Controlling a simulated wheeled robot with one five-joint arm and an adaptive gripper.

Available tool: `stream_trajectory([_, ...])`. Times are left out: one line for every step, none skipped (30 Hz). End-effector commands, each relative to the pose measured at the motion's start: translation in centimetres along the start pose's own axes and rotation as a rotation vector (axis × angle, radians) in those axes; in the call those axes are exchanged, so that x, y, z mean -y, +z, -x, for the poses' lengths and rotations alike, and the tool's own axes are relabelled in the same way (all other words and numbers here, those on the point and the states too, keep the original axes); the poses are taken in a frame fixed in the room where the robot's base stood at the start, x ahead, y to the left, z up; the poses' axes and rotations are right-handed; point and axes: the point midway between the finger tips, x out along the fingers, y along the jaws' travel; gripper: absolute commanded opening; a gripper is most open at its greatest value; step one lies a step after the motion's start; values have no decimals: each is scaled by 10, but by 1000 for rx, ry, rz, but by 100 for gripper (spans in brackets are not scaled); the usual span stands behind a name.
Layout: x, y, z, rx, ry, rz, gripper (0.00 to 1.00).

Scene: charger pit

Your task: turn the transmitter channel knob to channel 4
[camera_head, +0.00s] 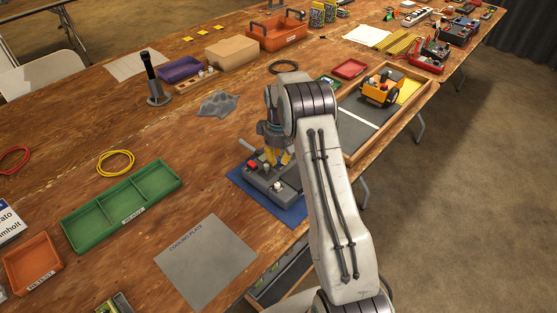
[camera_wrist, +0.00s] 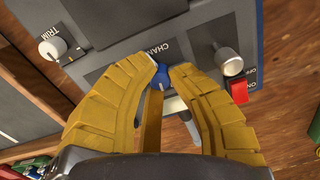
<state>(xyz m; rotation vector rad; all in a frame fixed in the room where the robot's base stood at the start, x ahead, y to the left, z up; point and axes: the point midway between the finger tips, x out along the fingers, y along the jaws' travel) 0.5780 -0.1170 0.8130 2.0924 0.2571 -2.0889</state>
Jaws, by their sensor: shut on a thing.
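The grey transmitter (camera_head: 262,181) lies on a blue mat (camera_head: 292,212) near the table's front edge. In the wrist view its grey face (camera_wrist: 108,60) shows the lettering "CHAN", partly covered by my fingers. The blue channel knob (camera_wrist: 160,77) sits below that lettering, between my fingertips. My gripper (camera_head: 277,160) reaches down onto the transmitter; its yellow fingers (camera_wrist: 166,72) are closed on the knob. The knob's channel marks are hidden, so its setting cannot be read.
On the transmitter are a white TRIM knob (camera_wrist: 52,47), a grey stick (camera_wrist: 227,61) and a red ON/OFF switch (camera_wrist: 238,91). A wooden tray (camera_head: 345,109) with an orange toy vehicle (camera_head: 382,88) lies to the right. A grey cooling plate (camera_head: 205,262) lies to the left.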

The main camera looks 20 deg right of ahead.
Motion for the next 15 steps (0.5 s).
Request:
stream_trajectory([0,1,-2,2,-1,-22,0])
stream_trajectory([0,1,-2,2,-1,-36,0])
stream_trajectory([0,1,-2,2,-1,-51,0])
stream_trajectory([0,1,-2,2,-1,-62,0])
stream_trajectory([0,1,-2,3,-1,-73,0])
stream_trajectory([0,1,-2,3,-1,-83,0])
stream_trajectory([0,1,-2,3,-1,-91,0])
stream_trajectory([0,1,-2,3,-1,-98,0])
stream_trajectory([0,1,-2,3,-1,-105,0])
stream_trajectory([0,1,-2,3,-1,-109,0])
stream_trajectory([0,1,-2,3,-1,-112,0])
stream_trajectory([0,1,-2,3,-1,-115,0])
stream_trajectory([0,1,-2,3,-2,-117,0])
stream_trajectory([0,1,-2,4,-2,-119,0])
stream_trajectory([0,1,-2,4,-2,-120,0])
